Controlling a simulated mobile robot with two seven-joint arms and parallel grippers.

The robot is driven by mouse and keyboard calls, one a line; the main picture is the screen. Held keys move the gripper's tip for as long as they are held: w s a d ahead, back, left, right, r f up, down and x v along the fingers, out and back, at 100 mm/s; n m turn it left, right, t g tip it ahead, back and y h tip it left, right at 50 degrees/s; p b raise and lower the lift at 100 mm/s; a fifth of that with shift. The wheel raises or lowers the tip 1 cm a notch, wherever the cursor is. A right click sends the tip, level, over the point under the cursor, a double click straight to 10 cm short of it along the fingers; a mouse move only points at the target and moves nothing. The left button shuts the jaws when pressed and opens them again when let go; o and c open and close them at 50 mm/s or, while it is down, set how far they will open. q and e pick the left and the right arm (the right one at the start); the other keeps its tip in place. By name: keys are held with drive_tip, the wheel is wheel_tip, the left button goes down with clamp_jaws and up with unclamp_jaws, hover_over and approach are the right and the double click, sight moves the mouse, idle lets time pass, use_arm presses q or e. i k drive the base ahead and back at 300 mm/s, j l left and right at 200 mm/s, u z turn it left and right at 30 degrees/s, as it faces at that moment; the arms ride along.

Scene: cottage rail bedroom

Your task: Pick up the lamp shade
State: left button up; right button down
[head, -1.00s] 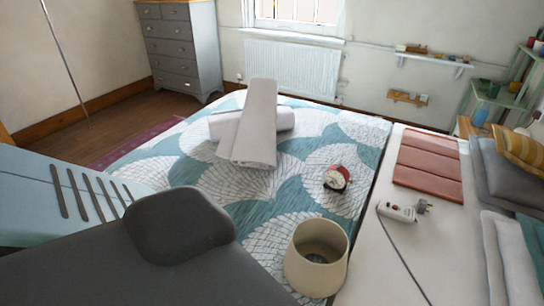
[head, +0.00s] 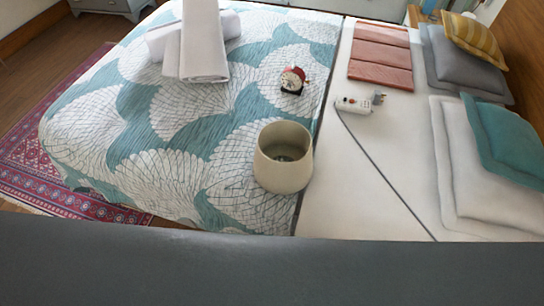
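The lamp shade (head: 283,170) is a cream, open-topped round shade. It stands upright on the teal and white patterned bedspread (head: 150,185), close to the edge where the bedspread meets the white sheet. Its dark inner fitting shows through the top opening. Neither of my grippers shows in the head view. A wide dark grey part of mine fills the bottom of the picture, apart from the shade.
A red alarm clock (head: 293,80) and rolled white towels (head: 200,45) lie beyond the shade. A red rug (head: 45,165) is at left.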

sight(289, 138)
drive_tip(key=z, duration=2.8)
drive_tip(key=k+j+u, duration=0.35)
drive_tip(key=k, duration=0.3)
drive_tip(key=k+j+u, duration=0.35)
drive_tip(key=k+j, duration=0.15)
drive_tip(key=k, duration=0.1)
